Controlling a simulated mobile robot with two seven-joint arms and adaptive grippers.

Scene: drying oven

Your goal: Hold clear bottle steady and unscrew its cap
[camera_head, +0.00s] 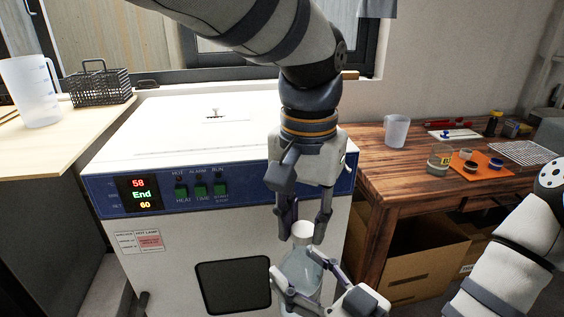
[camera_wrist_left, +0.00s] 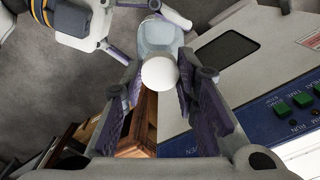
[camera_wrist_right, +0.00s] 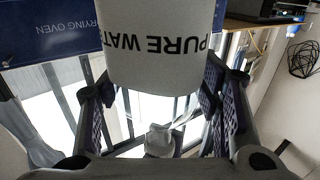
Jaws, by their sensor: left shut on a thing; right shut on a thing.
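The clear bottle (camera_head: 301,268) is upright in front of the oven, with its white cap (camera_head: 303,230) on top. In the left wrist view the cap (camera_wrist_left: 160,74) sits above the bottle's body (camera_wrist_left: 160,34). My left gripper (camera_head: 304,224) comes from above and is shut on the cap, one finger on each side. My right gripper (camera_head: 308,282) is shut on the bottle's body, below the left one. The right wrist view shows the bottle (camera_wrist_right: 160,65) close up with its upside-down label lettering between the fingers. Whether the cap has turned cannot be told.
The white drying oven (camera_head: 170,150) with a lit display stands behind the bottle. A wooden table (camera_head: 385,165) at right holds a beaker (camera_head: 396,131) and small jars. A pale bench (camera_head: 60,140) at left holds a jug (camera_head: 30,90) and wire basket (camera_head: 100,87).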

